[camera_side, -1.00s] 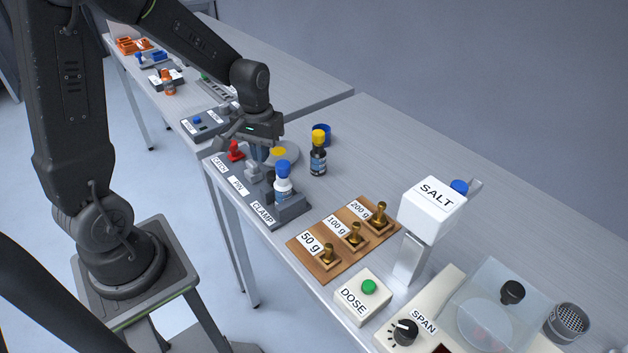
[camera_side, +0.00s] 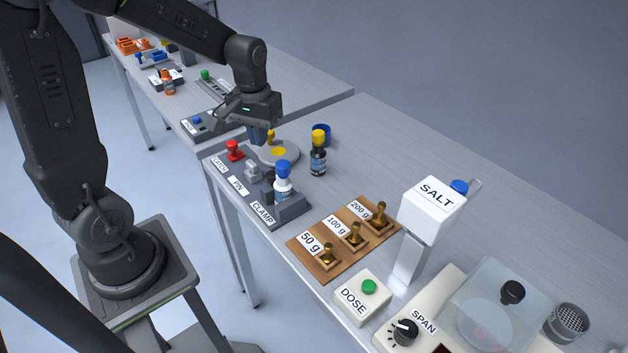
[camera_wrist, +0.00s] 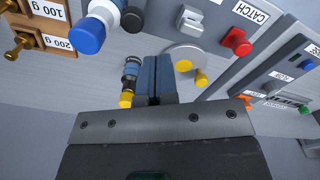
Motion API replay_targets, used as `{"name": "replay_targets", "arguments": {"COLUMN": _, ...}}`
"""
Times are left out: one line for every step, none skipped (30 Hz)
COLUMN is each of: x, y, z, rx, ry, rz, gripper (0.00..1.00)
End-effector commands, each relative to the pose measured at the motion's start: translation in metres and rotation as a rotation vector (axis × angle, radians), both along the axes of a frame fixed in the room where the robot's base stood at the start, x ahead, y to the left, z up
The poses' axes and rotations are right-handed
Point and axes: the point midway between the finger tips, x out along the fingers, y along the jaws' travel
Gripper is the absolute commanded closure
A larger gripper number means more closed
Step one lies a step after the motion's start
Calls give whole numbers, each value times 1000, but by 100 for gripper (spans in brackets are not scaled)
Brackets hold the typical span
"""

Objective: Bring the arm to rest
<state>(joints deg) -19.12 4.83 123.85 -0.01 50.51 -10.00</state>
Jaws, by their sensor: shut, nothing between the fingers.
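My gripper (camera_side: 262,136) hangs over the far end of the fixture with the CATCH, PIN and CLAMP labels, beside the round grey disc (camera_side: 284,153) with yellow parts. Its blue fingers show together in the wrist view (camera_wrist: 153,80), shut with nothing between them. The red CATCH knob (camera_side: 235,150) is left of the gripper in the side view and also shows in the wrist view (camera_wrist: 236,40). A white bottle with a blue cap (camera_side: 283,184) stands in the clamp. The arm is raised and bent above the table.
The weight board (camera_side: 316,263), DOSE box (camera_side: 350,302) and SALT hopper (camera_side: 430,208) stand nearer. A control box (camera_side: 205,122) lies behind. Bare table lies along the wall side.

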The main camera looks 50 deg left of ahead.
Motion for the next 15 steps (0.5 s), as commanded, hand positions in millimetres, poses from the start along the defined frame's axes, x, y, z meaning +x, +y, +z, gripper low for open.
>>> {"name": "replay_targets", "arguments": {"x": -3, "y": -6, "z": 9, "rx": 8, "ry": -23, "rz": -22, "gripper": 100}}
{"name": "replay_targets", "arguments": {"x": -5, "y": -11, "z": 15, "rx": 13, "ry": -39, "rz": -38, "gripper": 100}}
{"name": "replay_targets", "arguments": {"x": -10, "y": -18, "z": 24, "rx": 21, "ry": -63, "rz": -65, "gripper": 100}}
{"name": "replay_targets", "arguments": {"x": -14, "y": -24, "z": 31, "rx": 28, "ry": -84, "rz": -89, "gripper": 100}}
{"name": "replay_targets", "arguments": {"x": -19, "y": -31, "z": 39, "rx": 35, "ry": -108, "rz": -114, "gripper": 100}}
{"name": "replay_targets", "arguments": {"x": -26, "y": -40, "z": 49, "rx": 45, "ry": -140, "rz": -150, "gripper": 100}}
{"name": "replay_targets", "arguments": {"x": -33, "y": -47, "z": 56, "rx": 53, "ry": -166, "rz": -178, "gripper": 100}}
{"name": "replay_targets", "arguments": {"x": -39, "y": -54, "z": 63, "rx": 60, "ry": -190, "rz": -205, "gripper": 100}}
{"name": "replay_targets", "arguments": {"x": -48, "y": -62, "z": 71, "rx": 69, "ry": -223, "rz": -241, "gripper": 100}}
{"name": "replay_targets", "arguments": {"x": -55, "y": -68, "z": 76, "rx": 75, "ry": -249, "rz": -269, "gripper": 100}}
{"name": "replay_targets", "arguments": {"x": -62, "y": -74, "z": 81, "rx": 81, "ry": -273, "rz": -295, "gripper": 100}}
{"name": "replay_targets", "arguments": {"x": -71, "y": -81, "z": 87, "rx": 89, "ry": -304, "rz": -328, "gripper": 100}}
{"name": "replay_targets", "arguments": {"x": -77, "y": -85, "z": 91, "rx": 95, "ry": -326, "rz": -352, "gripper": 100}}
{"name": "replay_targets", "arguments": {"x": -84, "y": -89, "z": 94, "rx": 98, "ry": -347, "rz": -374, "gripper": 100}}
{"name": "replay_targets", "arguments": {"x": -91, "y": -94, "z": 97, "rx": 104, "ry": -373, "rz": -400, "gripper": 100}}
